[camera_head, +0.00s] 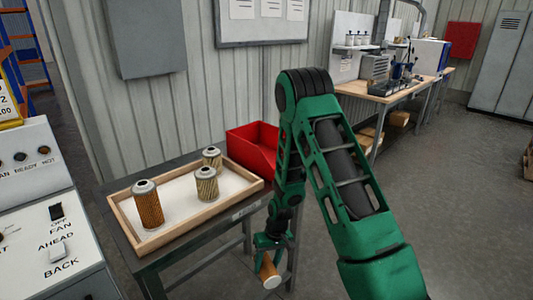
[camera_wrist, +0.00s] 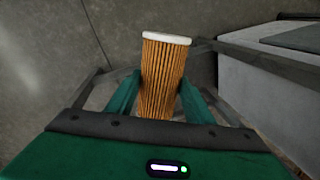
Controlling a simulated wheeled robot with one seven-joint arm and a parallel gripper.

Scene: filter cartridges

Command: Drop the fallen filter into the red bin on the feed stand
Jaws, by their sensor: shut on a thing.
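My gripper (camera_head: 268,257) is shut on a filter (camera_head: 268,272), an orange-brown pleated cylinder with a pale end cap. The filter hangs tilted in front of the feed stand (camera_head: 185,263), below the level of its top. In the wrist view the same filter (camera_wrist: 164,75) sits between the two green fingers (camera_wrist: 162,95), its white cap pointing away from me. The red bin (camera_head: 250,150) stands on the feed stand at the back right, behind the tray. My arm hides the bin's right side, and its inside shows only in part.
A control panel (camera_head: 45,225) stands at the left. A workbench (camera_head: 390,92) is at the back right. The floor at the right is open.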

